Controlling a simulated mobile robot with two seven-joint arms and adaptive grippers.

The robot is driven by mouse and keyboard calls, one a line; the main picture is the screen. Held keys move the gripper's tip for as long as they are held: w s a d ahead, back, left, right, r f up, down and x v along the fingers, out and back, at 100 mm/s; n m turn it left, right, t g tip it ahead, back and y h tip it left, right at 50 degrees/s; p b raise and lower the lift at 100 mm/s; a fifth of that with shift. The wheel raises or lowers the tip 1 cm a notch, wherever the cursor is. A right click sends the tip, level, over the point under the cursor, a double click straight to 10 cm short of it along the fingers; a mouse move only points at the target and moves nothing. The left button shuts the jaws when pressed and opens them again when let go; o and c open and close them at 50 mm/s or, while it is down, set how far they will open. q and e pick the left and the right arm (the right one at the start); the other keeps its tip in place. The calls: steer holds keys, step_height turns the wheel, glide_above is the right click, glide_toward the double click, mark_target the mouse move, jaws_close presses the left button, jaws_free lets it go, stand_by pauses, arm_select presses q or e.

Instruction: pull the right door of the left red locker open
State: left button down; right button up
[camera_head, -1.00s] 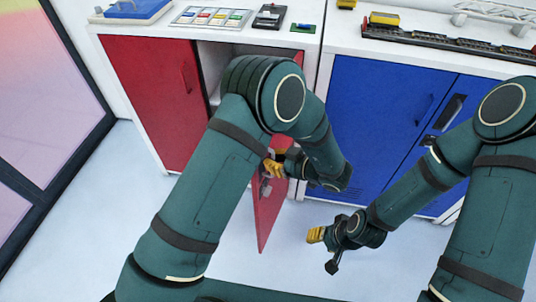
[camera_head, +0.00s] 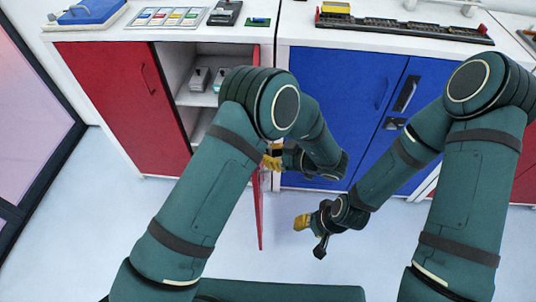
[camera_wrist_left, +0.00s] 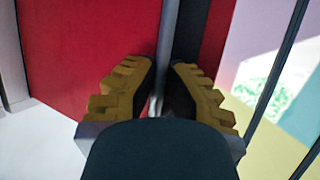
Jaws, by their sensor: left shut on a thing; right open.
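The left red locker's right door (camera_head: 260,215) stands open, seen nearly edge-on in the head view. Its red panel also shows in the left wrist view (camera_wrist_left: 85,50). My left gripper (camera_head: 271,160) is at this door, partly hidden behind my left arm. In the left wrist view its yellow fingers (camera_wrist_left: 160,95) are shut around the grey upright handle bar (camera_wrist_left: 168,40). The locker's left door (camera_head: 125,100) is closed. My right gripper (camera_head: 303,222) is open and empty, to the right of the open door and above the floor.
Inside the locker, small grey-white items (camera_head: 199,78) stand on a shelf (camera_head: 200,99). A blue locker (camera_head: 340,95) with closed doors is to the right. Trays and models lie on the white tops. Pale floor (camera_head: 120,220) is clear at left.

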arm_select(q)
steer(key=c, duration=1)
jaws_free()
steer(key=shift+w, duration=0.1)
steer(key=shift+v, duration=3.75)
steer(key=shift+f, duration=0.1)
